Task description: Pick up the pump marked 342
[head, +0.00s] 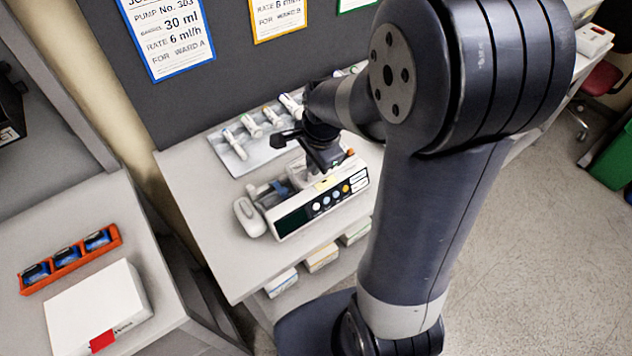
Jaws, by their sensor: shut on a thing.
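A white infusion pump (318,202) with a dark screen and a row of coloured buttons is on the grey bench. Its number cannot be read in this view. A grey rounded part sticks out at its left end. My gripper (322,166) comes down over the top rear of the pump and is shut on it. The exact contact of the fingers is partly hidden. I cannot tell whether the pump rests on the bench or is slightly above it.
A tray (232,158) with several syringes lies behind the pump. Order cards (172,38) hang on the dark panel. Small boxes (322,257) sit on a shelf below. A white box (92,305) and an orange rack (70,258) are on the left bench. Bare bench (190,185) shows left of the pump.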

